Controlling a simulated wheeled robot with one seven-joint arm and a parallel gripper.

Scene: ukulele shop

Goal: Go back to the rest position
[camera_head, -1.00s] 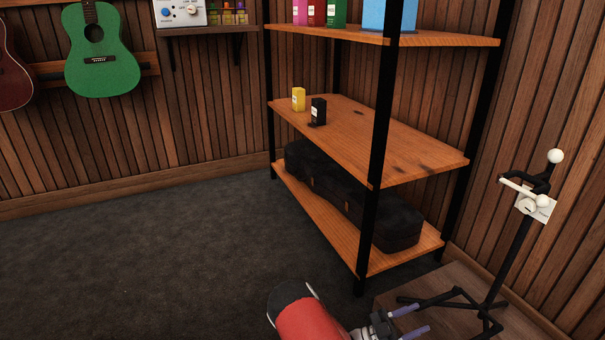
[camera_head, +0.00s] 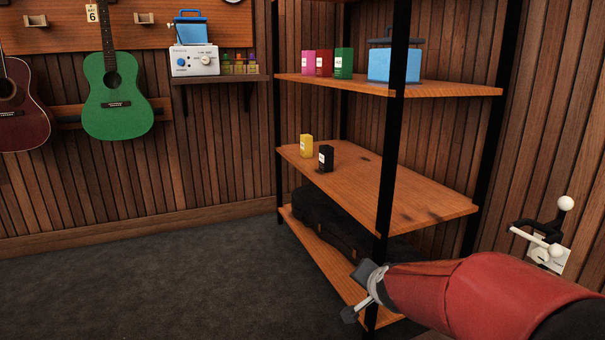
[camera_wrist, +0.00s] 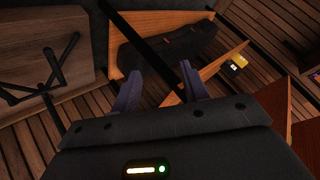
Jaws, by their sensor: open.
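My gripper (camera_head: 357,294) is at the end of my red arm, in front of the lower part of the shelf rack in the head view. In the wrist view its two purple-grey fingers (camera_wrist: 158,86) are spread apart with nothing between them. The dark instrument case (camera_wrist: 170,48) on the bottom shelf lies beyond the fingers. In the head view my arm hides part of that case and of the bottom shelf.
The rack's front post (camera_head: 385,190) stands close behind my gripper. A yellow box (camera_head: 306,146) and a black box (camera_head: 326,158) are on the middle shelf. Open carpet (camera_head: 150,290) lies to the left.

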